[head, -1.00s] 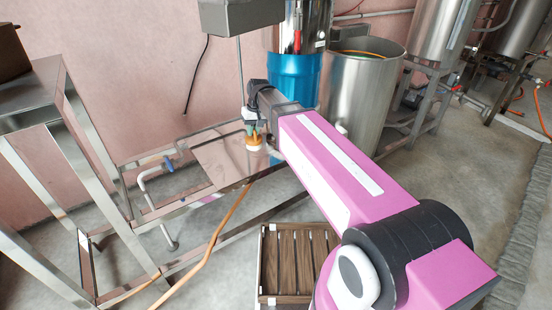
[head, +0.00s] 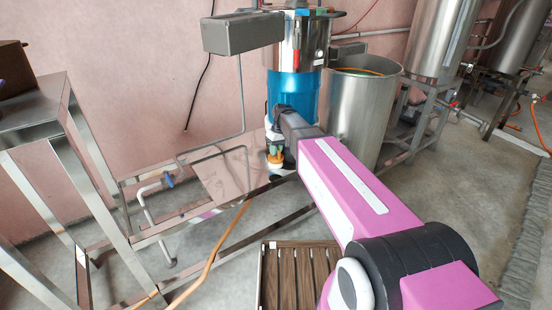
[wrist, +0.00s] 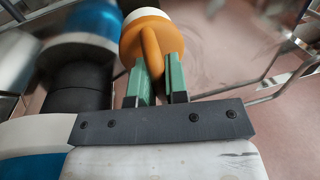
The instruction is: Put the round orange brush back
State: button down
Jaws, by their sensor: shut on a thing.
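The round orange brush (wrist: 148,36) has an orange body with a raised orange grip and a pale rim. My gripper (wrist: 160,78) is shut on that grip with its two green fingers, one on each side. In the head view the brush (head: 275,160) is held upright just above the low steel table (head: 222,178), beside the blue base of the steel machine. My gripper (head: 274,150) is partly hidden by the end of my arm there. I cannot tell whether the brush touches the tabletop.
The steel machine with a blue base (head: 292,93) stands right behind my gripper. A steel drum (head: 362,112) is to its right. A grey box (head: 242,33) hangs above left. An orange hose (head: 216,248) crosses the table frame, and a brown slatted crate (head: 297,275) lies on the floor.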

aim_at(276, 158)
jog(key=shift+f, duration=2.1)
jog(key=shift+f, duration=0.15)
jog(key=c, duration=1.1)
grip_release()
notch_tip(276, 158, up, 12)
jog(key=w+d, duration=0.1)
jog(key=d, duration=0.1)
jog(key=s+d+f+m, duration=0.2)
jog(key=s+d+f, duration=0.2)
jog(key=s+d, duration=0.1)
jog(key=s+d+f+m+h, duration=0.1)
jog(key=s+d+f+m, duration=0.1)
jog(key=s+d+f, duration=0.3)
jog(key=s+d+f+m+t, duration=0.1)
jog(key=s+d+f+m, duration=0.1)
jog(key=s+d+f, duration=0.2)
jog(key=shift+s+d+f+m+h, duration=0.15)
jog(key=shift+s+d, duration=0.4)
jog(key=shift+s, duration=0.35)
jog(key=shift+s+d+f+m+h, duration=0.1)
jog(key=shift+s+d, duration=0.45)
jog(key=shift+s, duration=0.4)
jog(key=shift+s+d+f+m+h, duration=0.15)
jog(key=shift+s+d, duration=0.4)
jog(key=shift+s, duration=0.35)
